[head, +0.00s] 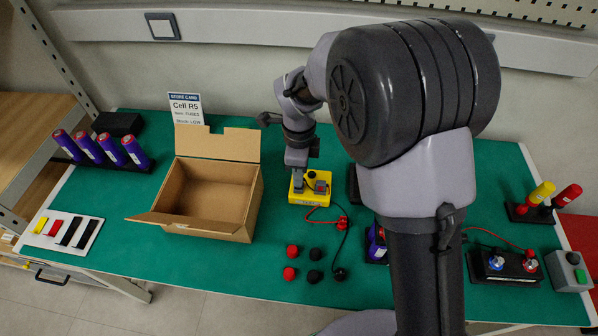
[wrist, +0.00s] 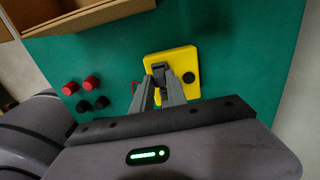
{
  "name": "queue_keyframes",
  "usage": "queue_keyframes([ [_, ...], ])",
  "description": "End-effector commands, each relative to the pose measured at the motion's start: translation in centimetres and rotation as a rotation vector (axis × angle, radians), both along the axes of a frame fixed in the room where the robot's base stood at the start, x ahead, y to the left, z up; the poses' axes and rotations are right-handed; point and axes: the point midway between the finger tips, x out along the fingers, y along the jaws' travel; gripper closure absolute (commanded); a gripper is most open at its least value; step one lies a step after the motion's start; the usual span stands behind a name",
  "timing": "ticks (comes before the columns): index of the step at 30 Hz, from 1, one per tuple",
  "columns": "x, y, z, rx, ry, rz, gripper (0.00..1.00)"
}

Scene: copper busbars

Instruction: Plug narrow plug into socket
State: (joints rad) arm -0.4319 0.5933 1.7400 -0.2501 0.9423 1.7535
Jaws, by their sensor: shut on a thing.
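A yellow block (head: 297,198) lies on the green table in the middle of the head view. In the wrist view the yellow block (wrist: 183,58) shows a dark round feature at its right side. My gripper (head: 298,178) points down over its left part. In the wrist view my gripper (wrist: 162,78) is shut on a small dark piece, which looks like the narrow plug (wrist: 158,69). The piece is at the block's face. I cannot tell whether it is seated in a socket, as the fingers hide its lower end.
An open cardboard box (head: 205,196) stands left of the block. Several red and black caps (head: 314,254) lie in front. A red lead (head: 322,217) and black lead run beside the block. A terminal block (head: 508,264) stands right. My arm hides part of the table.

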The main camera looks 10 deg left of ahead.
Motion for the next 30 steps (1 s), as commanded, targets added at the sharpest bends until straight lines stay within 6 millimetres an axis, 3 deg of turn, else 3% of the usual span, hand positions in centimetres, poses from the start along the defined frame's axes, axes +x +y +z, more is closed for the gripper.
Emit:
queue_keyframes([
  [6, 0.0, 0.0, -1.5, 0.000, 0.000, 0.000, 1.00],
  [19, 0.0, 0.0, -1.6, 0.000, 0.001, 0.000, 1.00],
  [20, 0.0, 0.0, -1.6, 0.000, 0.001, -0.001, 0.78],
  [23, 0.0, 0.0, -1.6, 0.000, 0.000, 0.000, 0.58],
  [30, 0.0, 0.0, -1.6, 0.000, 0.000, 0.000, 0.56],
])
